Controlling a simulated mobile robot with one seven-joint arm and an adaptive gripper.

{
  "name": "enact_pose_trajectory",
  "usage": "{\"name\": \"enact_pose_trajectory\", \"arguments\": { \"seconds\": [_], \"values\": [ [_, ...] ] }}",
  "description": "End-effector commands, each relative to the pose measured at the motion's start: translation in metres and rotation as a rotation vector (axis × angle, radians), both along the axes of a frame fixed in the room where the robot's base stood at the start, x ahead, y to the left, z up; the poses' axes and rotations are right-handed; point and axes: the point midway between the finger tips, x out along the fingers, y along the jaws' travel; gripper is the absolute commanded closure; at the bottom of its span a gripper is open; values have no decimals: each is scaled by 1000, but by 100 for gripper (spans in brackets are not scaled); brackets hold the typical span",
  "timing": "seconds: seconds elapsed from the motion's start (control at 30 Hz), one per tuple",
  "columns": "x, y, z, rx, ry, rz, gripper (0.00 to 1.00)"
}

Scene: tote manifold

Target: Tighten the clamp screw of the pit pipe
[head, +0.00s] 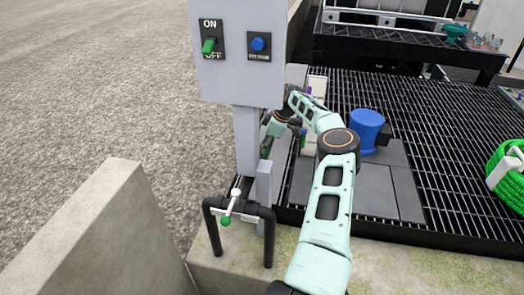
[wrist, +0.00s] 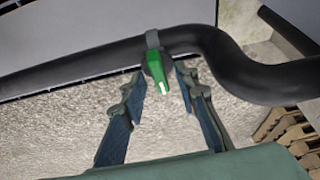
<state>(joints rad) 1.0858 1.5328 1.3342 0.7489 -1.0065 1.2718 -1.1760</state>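The clamp screw (wrist: 157,70) shows in the wrist view as a green handle with a pale tip, hanging from a grey collar on the black pipe (wrist: 85,68). The pipe runs across the picture and bends in an S at the right. My gripper (wrist: 160,82) is open, with one finger on each side of the green handle. I cannot tell whether either finger touches it. In the head view the end of my arm is partly hidden behind the grey control post, and this clamp screw cannot be made out there.
A control box (head: 238,50) with a green lever and blue button stands on a post. A green-tipped lever (head: 226,220) sits on a black pipe frame (head: 268,240) in front. A blue cylinder (head: 366,128) stands on grey plates. Wooden pallets (wrist: 290,135) lie right in the wrist view.

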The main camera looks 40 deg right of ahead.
Motion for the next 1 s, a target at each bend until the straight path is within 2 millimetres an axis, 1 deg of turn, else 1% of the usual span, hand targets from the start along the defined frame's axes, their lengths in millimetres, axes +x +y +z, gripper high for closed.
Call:
{"name": "enact_pose_trajectory", "arguments": {
  "seconds": [0.2, 0.47, 0.77, 1.0],
  "values": [
    [0, 0, 0, 0, 0, 0, 72],
    [0, 0, 0, 0, 0, -1, 100],
    [0, -1, 1, -1, -1, -8, 100],
    [-1, -1, 1, -5, 0, -75, 100]
  ]
}}
